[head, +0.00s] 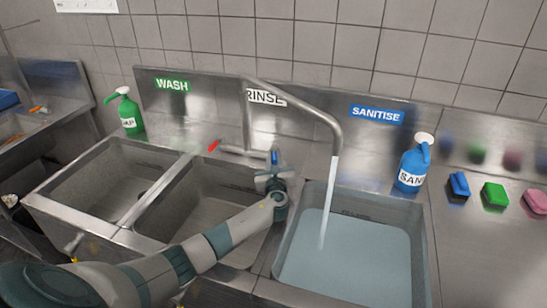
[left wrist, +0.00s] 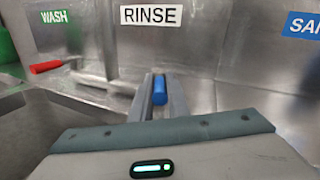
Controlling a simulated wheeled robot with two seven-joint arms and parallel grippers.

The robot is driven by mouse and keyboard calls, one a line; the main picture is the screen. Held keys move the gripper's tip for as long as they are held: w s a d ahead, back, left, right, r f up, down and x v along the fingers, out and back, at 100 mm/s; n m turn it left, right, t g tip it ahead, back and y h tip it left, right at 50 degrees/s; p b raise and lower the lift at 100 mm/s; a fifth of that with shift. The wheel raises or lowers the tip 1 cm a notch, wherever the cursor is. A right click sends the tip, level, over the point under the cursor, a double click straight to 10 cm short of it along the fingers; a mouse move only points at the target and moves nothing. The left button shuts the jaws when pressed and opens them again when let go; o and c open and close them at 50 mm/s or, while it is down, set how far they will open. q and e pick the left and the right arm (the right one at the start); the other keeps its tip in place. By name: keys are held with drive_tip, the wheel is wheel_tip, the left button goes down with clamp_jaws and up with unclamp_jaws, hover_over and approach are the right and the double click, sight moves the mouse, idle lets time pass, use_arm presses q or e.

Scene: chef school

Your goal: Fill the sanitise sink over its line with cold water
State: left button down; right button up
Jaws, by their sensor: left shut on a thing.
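The sanitise sink (head: 420,262) is the right basin in the head view, under the blue SANITISE label (head: 377,114). Water (head: 350,262) stands in it; I cannot make out a fill line clearly. The faucet spout (head: 318,111) is swung over this basin and a stream (head: 328,200) runs from it into the water. My left gripper (head: 273,172) is at the blue-marked tap handle (head: 274,156), shut on it. The blue handle (left wrist: 160,90) shows between the fingers in the left wrist view. The red-marked handle (head: 213,146) is left of it, apart from the gripper. My right gripper is not visible.
The wash basin (head: 92,188) and rinse basin (head: 185,213) lie to the left, with no water visible. A green soap bottle (head: 129,113) stands back left. A blue sanitiser bottle (head: 411,167) and several sponges (head: 494,195) stand right of the sink.

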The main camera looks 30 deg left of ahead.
use_arm(q)
drive_tip(key=c, duration=1.7)
unclamp_jaws()
drive_tip(key=shift+p+v, duration=0.75)
drive_tip(key=shift+v, duration=0.1)
drive_tip(key=shift+p+v, duration=3.7)
drive_tip(key=shift+v, duration=4.2)
drive_tip(key=shift+a, duration=0.1)
